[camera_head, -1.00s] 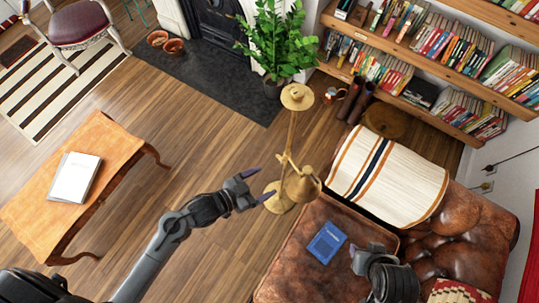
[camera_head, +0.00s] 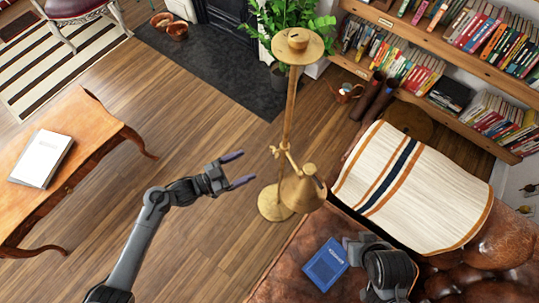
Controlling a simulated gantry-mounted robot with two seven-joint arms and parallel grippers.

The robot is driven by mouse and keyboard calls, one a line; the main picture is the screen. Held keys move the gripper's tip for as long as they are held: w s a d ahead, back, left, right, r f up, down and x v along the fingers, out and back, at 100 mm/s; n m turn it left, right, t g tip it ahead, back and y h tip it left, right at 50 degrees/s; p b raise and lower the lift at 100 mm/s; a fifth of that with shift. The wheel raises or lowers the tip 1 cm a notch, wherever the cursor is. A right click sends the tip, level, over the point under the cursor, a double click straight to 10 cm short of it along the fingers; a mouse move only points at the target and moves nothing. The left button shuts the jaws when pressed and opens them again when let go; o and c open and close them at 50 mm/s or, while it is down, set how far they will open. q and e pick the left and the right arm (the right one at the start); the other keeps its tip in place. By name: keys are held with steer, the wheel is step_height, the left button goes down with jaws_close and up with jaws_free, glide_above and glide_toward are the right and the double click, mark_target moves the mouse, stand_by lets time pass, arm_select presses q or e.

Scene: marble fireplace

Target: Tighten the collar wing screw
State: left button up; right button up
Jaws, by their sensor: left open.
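A brass floor lamp (camera_head: 289,110) stands on the wood floor, with a round disc on top and a round base (camera_head: 272,204). Its collar (camera_head: 282,151) sits partway down the pole, with a small joint there; the wing screw itself is too small to make out for sure. A bell-shaped shade (camera_head: 303,192) hangs below the collar. My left gripper (camera_head: 240,168) is open and empty, to the left of the pole and a little below collar height in the picture, apart from the lamp. My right gripper (camera_head: 352,247) is over the leather sofa beside a blue book; its fingers are not clear.
A blue book (camera_head: 325,264) lies on the brown leather sofa (camera_head: 290,267), with a striped blanket (camera_head: 415,190) over it. A wooden table (camera_head: 92,131) with a white book stands left. Bookshelves and a plant (camera_head: 290,25) are behind.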

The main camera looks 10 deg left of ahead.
mark_target(275, 153)
arm_select(q)
steer(key=x, duration=1)
steer(key=shift+d+b, duration=0.15)
steer(key=shift+b, duration=0.15)
steer(key=shift+w, duration=0.1)
steer(key=c, duration=1)
steer(key=shift+c, duration=0.2)
